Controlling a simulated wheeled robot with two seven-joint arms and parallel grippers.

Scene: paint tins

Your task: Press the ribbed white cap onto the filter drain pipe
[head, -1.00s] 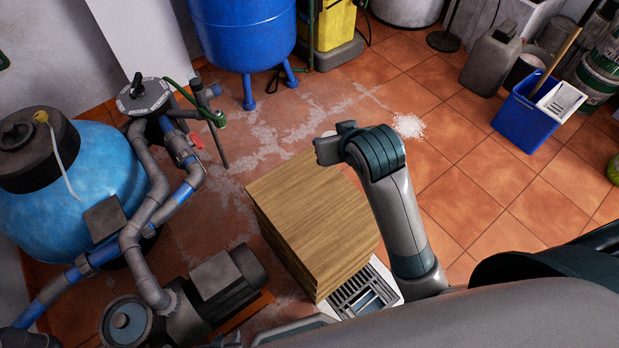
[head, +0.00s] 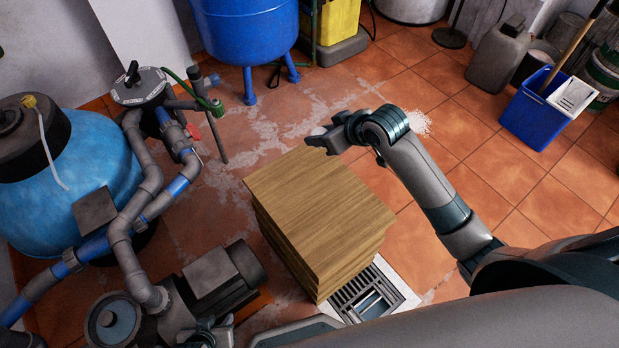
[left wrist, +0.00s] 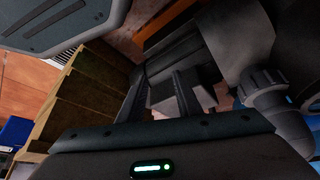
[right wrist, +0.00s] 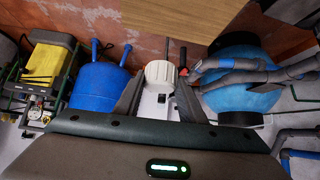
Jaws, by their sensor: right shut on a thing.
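The ribbed white cap (right wrist: 160,75) is between the fingertips of my right gripper (right wrist: 160,88), which is shut on it. In the head view my right gripper (head: 325,140) is above the back of the wooden stack, right of the filter and apart from it. The blue filter (head: 75,175) stands at the left with grey pipes (head: 140,160), a red-handled valve (head: 193,131) and a grey pipe (head: 219,140) hanging down. I cannot tell which is the drain pipe. My left gripper (head: 206,332) is low beside the pump; its fingers (left wrist: 160,100) look apart and empty.
A wooden stack (head: 315,205) stands in the middle, beside a floor drain grate (head: 365,300). The pump (head: 220,280) is at the lower left. A blue tank (head: 245,30) stands behind and a blue bucket (head: 540,110) at the right.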

